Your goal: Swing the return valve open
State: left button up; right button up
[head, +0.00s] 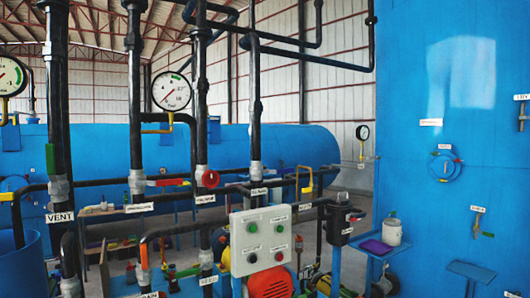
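I cannot tell which valve is the return valve, because most pipe labels are too small to read. Candidates in the head view are a red lever (173,182) lying horizontally at a pipe joint, a red round handwheel (209,179) to its right, a yellow lever handle (304,180) further right, and an orange handle (144,256) low on the left. A green handle (50,158) is on the pipe above the readable VENT label (59,217). Neither of my grippers shows in the view.
A grey control box (262,238) with several buttons stands among the black pipes, above a red motor cover (270,284). A pressure gauge (171,91) hangs upper centre. A large blue vessel (440,130) fills the right. Floor shows between pipes and vessel.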

aim_at(284, 171)
jog(key=u, duration=0.05)
jog(key=i, duration=0.95)
jog(key=z, duration=1)
jog(key=i, duration=0.55)
jog(key=z, duration=0.65)
